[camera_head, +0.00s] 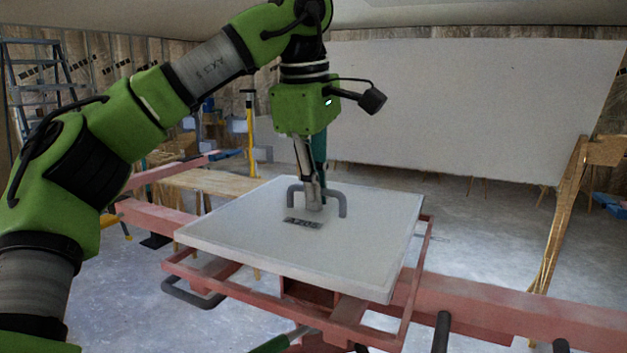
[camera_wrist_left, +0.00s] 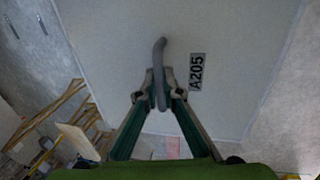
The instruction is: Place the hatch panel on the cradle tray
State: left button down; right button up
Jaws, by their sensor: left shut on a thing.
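The hatch panel (camera_head: 255,240) is a flat light-grey square with a grey U-shaped handle (camera_head: 342,203) and a dark label. It lies about level over the red-framed cradle tray (camera_head: 350,331). Its near edge appears slightly above the frame; I cannot tell whether it touches. My left gripper (camera_head: 314,205) points down and is shut on the handle. In the left wrist view, the fingers (camera_wrist_left: 160,90) close around the handle (camera_wrist_left: 159,52), and the panel (camera_wrist_left: 120,30) with its "A205" label fills most of the picture. The right gripper is not in view.
A long red beam (camera_head: 500,310) runs beneath and beyond the tray. A wooden table (camera_head: 215,183) stands behind on the left and a ladder (camera_head: 40,80) at the far left. A wooden post (camera_head: 560,215) stands at the right. Concrete floor at the back right is mostly clear.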

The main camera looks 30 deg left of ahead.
aim_at(316, 212)
pick_arm(q)
jog(key=shift+w+a+f, duration=0.1)
jog(key=shift+w+f, duration=0.05)
jog(key=shift+f, duration=0.7)
jog(key=shift+w+f, duration=0.15)
jog(key=shift+f, duration=0.7)
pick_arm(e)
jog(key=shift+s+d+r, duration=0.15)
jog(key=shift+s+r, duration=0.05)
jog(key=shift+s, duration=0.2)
pick_arm(q)
jog(key=shift+s, duration=0.1)
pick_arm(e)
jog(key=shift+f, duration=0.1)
pick_arm(q)
jog(key=c, duration=2.2)
grip_release()
jog(key=shift+f, duration=0.15)
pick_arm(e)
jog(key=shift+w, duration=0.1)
